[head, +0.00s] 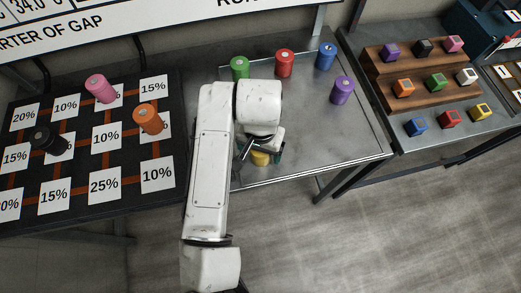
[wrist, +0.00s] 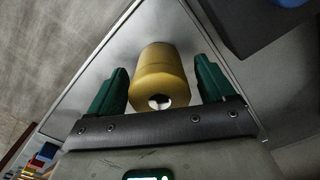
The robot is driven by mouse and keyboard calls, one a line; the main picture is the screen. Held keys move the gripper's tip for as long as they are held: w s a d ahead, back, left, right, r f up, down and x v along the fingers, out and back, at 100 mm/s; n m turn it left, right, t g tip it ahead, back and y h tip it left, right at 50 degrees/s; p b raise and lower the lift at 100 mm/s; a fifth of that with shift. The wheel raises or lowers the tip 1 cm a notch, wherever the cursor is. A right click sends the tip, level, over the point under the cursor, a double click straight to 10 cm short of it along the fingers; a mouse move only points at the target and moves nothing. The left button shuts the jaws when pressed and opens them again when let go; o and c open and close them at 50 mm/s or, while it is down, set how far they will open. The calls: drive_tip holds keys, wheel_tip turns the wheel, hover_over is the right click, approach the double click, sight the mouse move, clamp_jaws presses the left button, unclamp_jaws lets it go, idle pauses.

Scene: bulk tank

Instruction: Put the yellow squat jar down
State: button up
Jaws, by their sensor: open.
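The yellow squat jar (wrist: 160,82) stands on the grey metal table (head: 310,150) near its front edge. In the wrist view it sits between the two green fingers of my gripper (wrist: 158,90), with a gap on each side. The gripper is open and the fingers look clear of the jar. In the head view only a small part of the yellow jar (head: 260,158) shows under my gripper (head: 262,150); my arm hides the rest.
Green (head: 239,68), red (head: 285,63), blue (head: 326,56) and purple (head: 342,90) jars stand on the same table. A black board with percent cards (head: 106,137) at left holds pink, orange and black jars. A wooden stepped rack (head: 420,70) with coloured cubes is at right.

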wheel_tip(320, 180, up, 11)
drive_tip(key=shift+f+b, duration=0.2)
drive_tip(key=shift+b, duration=0.15)
drive_tip(key=w+d+f+t+h, duration=0.1)
drive_tip(key=w+d, duration=0.2)
drive_tip(key=d, duration=0.6)
drive_tip(key=w+d+t+h, duration=0.1)
drive_tip(key=w+d+t, duration=0.1)
drive_tip(key=d, duration=0.7)
drive_tip(key=s+d+f+h, duration=0.1)
drive_tip(key=s+d+f, duration=0.1)
drive_tip(key=d, duration=0.4)
drive_tip(key=s+d+f+h, duration=0.1)
drive_tip(key=s+d+f, duration=0.1)
drive_tip(key=d, duration=0.3)
drive_tip(key=s+f+n+g+y, duration=0.1)
drive_tip(key=s+f, duration=0.4)
drive_tip(key=s, duration=0.5)
drive_tip(key=s+f+n+g+y, duration=0.1)
drive_tip(key=s+f+y, duration=0.1)
drive_tip(key=s+f, duration=0.4)
drive_tip(key=s, duration=0.5)
drive_tip(key=shift+n+y, duration=0.3)
drive_tip(key=shift+y, duration=0.1)
drive_tip(key=shift+f, duration=0.1)
drive_tip(key=shift+c, duration=0.3)
